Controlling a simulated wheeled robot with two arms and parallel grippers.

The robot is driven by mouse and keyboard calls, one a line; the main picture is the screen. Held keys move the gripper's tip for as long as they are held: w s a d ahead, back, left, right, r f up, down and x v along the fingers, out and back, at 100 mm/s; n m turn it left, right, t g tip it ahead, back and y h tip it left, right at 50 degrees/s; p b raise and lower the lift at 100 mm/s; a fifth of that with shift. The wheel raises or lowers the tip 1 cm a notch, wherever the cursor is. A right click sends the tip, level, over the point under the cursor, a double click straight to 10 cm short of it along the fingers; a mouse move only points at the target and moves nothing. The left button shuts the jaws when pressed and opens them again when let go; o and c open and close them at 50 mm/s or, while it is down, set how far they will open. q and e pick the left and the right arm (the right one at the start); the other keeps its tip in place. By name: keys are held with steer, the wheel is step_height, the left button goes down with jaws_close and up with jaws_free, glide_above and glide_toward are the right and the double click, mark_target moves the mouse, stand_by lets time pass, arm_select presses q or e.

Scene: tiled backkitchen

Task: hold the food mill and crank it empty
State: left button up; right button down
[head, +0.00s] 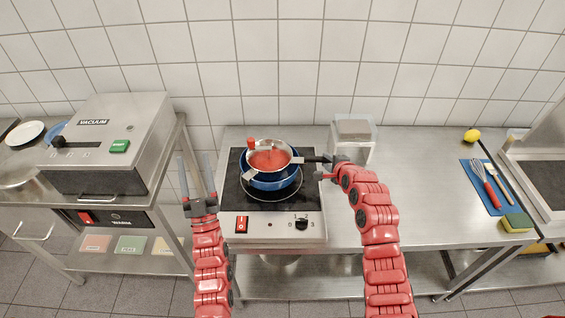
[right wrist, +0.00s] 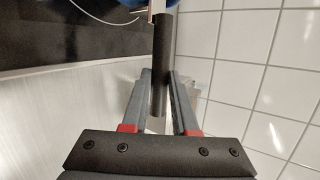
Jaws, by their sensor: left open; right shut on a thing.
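The food mill (head: 283,150) is a silver bowl with red food inside and a red-knobbed crank (head: 251,143) at its left. It sits over a blue pot (head: 272,184) on the black hob (head: 285,193). Its dark handle (head: 312,159) points right. My right gripper (head: 326,168) is shut on that handle; in the right wrist view the dark handle (right wrist: 160,65) runs between the two fingers. My left gripper (head: 196,182) is open and empty, left of the hob, with fingers pointing up and away. How full the blue pot is cannot be seen.
A vacuum machine (head: 112,145) stands on the left table. A clear container (head: 352,138) stands behind my right gripper. A blue mat (head: 487,187) with a whisk, a lemon (head: 472,135) and a sponge (head: 517,222) lie at the right. The counter between is clear.

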arm_select(q)
steer(key=w+d+f+m+g+h, duration=0.1)
steer(key=w+f+g+h, duration=0.3)
steer(key=w, duration=0.8)
steer(key=w+m+g+h, duration=0.2)
steer(key=w+g, duration=0.4)
steer(key=w, duration=0.5)
steer(key=m+g+h, duration=0.3)
steer(key=m+g, duration=0.4)
steer(key=g, duration=0.4)
glide_toward(250, 140)
steer(key=f, duration=0.2)
steer(key=shift+w+r+x, duration=0.1)
steer(key=shift+w+x, duration=0.05)
steer(key=shift+x, duration=1.1)
steer(key=shift+w+r+x, duration=0.1)
steer(key=shift+w+x, duration=0.05)
steer(key=shift+x, duration=1.1)
steer(key=shift+w+r+x, duration=0.1)
steer(key=shift+x, duration=1.2)
steer(key=shift+d, duration=0.15)
jaws_close()
